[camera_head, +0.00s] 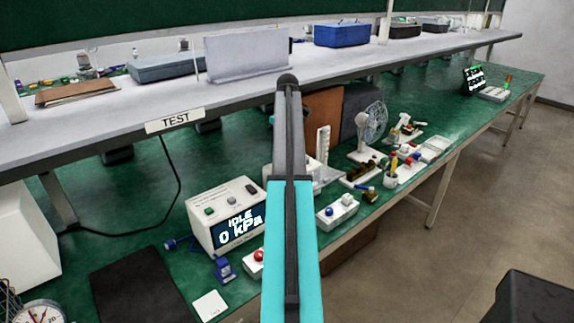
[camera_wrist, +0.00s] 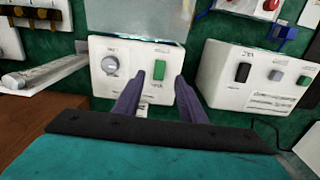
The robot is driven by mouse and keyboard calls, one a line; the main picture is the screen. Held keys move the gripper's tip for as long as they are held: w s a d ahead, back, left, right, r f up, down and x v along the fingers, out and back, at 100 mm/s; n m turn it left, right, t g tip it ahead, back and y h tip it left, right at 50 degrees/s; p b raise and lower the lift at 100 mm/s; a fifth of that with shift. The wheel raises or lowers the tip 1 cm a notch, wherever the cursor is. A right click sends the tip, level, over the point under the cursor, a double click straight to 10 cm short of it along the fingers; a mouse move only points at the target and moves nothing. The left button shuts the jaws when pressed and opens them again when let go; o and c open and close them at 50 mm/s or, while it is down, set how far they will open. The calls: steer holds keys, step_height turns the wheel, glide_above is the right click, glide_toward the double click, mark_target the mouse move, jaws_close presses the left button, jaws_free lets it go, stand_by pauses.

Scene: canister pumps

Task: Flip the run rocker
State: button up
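In the wrist view a white box (camera_wrist: 115,78) stands ahead of my gripper (camera_wrist: 159,76), with a round grey knob (camera_wrist: 110,65) and a green rocker (camera_wrist: 159,70). The small print by the rocker is too blurred to read. My gripper is open and empty, its two dark fingers apart. The green rocker shows between the fingertips; whether they touch the box I cannot tell. A second white box (camera_wrist: 250,75) at right has a black rocker (camera_wrist: 242,72), a grey button and a green button. In the head view my arm hides the gripper and the first box.
In the head view a white unit (camera_head: 225,215) reads IDLE, 0 kPa. A red-button box (camera_head: 254,262), a blue clamp (camera_head: 223,269) and a black mat (camera_head: 140,288) lie nearby on the green bench (camera_head: 110,225). A clear panel (camera_wrist: 140,20) rises behind the first box.

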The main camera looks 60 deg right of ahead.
steer(key=shift+a+f+p, duration=0.1)
steer(key=shift+f+p, duration=0.65)
steer(key=shift+f, duration=2.9)
